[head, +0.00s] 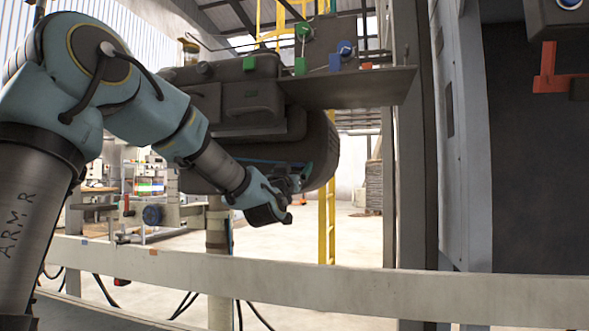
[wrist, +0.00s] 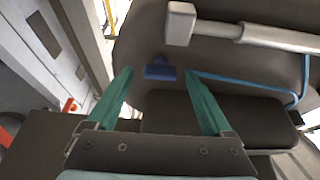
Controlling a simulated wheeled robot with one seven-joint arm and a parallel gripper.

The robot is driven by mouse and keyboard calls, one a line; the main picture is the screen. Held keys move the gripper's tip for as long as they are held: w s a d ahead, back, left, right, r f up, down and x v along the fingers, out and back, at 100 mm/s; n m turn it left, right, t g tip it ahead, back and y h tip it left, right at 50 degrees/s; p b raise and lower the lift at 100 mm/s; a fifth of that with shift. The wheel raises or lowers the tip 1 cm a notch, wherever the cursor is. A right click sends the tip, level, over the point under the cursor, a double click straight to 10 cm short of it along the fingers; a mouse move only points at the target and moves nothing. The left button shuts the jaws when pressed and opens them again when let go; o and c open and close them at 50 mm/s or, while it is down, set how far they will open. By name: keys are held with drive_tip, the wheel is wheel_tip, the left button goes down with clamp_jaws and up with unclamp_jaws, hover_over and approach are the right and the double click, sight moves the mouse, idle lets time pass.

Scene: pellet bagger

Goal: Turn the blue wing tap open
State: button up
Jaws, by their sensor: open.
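The blue wing tap (wrist: 160,70) sits on the dark machine body, near the middle of the wrist view. A thin light-blue tube (wrist: 245,80) runs from beside it to the right. My gripper (wrist: 158,73) is open and empty. Its two teal fingers point towards the tap, one to each side of it in the picture; I cannot tell whether they reach its depth. In the head view my gripper (head: 290,184) is close to the underside of the dark rounded machine (head: 323,150). The tap cannot be made out there.
A grey block on a rod (wrist: 180,24) stands out above the tap. A pale rail (head: 320,285) crosses the front, and a tall post (head: 415,150) rises to the right. A dark shelf (head: 350,88) with small coloured fittings, including a blue knob (head: 345,47), is above.

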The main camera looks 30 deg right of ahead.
drive_tip(key=shift+w+d, duration=0.15)
clamp_jaws()
idle(0.7)
